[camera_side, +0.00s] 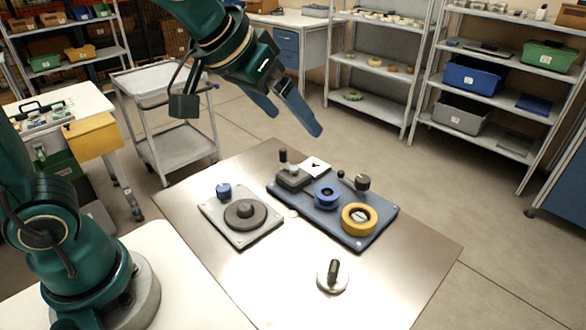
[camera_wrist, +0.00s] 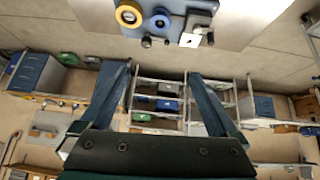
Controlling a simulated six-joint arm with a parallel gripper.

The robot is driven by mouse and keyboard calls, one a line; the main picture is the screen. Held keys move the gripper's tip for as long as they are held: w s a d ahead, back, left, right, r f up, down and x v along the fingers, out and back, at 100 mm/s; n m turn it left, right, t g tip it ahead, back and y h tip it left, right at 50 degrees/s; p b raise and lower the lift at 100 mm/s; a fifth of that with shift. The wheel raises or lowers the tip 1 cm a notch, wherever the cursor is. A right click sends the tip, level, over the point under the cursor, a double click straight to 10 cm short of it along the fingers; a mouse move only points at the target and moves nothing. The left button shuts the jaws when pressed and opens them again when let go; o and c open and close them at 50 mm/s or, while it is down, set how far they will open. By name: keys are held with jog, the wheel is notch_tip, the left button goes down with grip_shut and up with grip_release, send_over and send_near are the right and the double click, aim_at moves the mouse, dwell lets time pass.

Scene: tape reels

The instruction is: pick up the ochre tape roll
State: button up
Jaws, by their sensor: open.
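The ochre tape roll (camera_side: 359,219) lies flat near the right end of a blue board (camera_side: 338,230) on the metal table. It also shows at the top of the wrist view (camera_wrist: 128,14). A blue roll (camera_side: 326,196) sits beside it on the same board, also seen in the wrist view (camera_wrist: 160,20). My gripper (camera_side: 291,116) is open and empty, high above the far edge of the table and well apart from the ochre roll. In the wrist view its two fingers (camera_wrist: 160,85) are spread wide with nothing between them.
A grey plate (camera_side: 268,228) with a dark disc (camera_side: 245,213) and a small blue knob (camera_side: 223,190) lies left of the board. A dark upright handle on a round base (camera_side: 333,276) stands near the front. Dark posts and a grey block (camera_side: 293,178) rise from the board. The table's right front is clear.

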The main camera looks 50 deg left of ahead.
jog(key=w+d+f, duration=0.3)
jog(key=w, duration=0.2)
jog(key=m+g, duration=0.2)
jog(key=g, duration=0.1)
send_over(360, 215)
jog(key=s, duration=0.3)
jog(key=f, duration=1.2)
jog(key=shift+w+a+f, duration=0.15)
jog(key=shift+w+f, duration=0.1)
jog(key=shift+f, duration=0.05)
jog(key=shift+x, duration=2.3)
jog(key=shift+r, duration=0.1)
jog(key=c, duration=1.1)
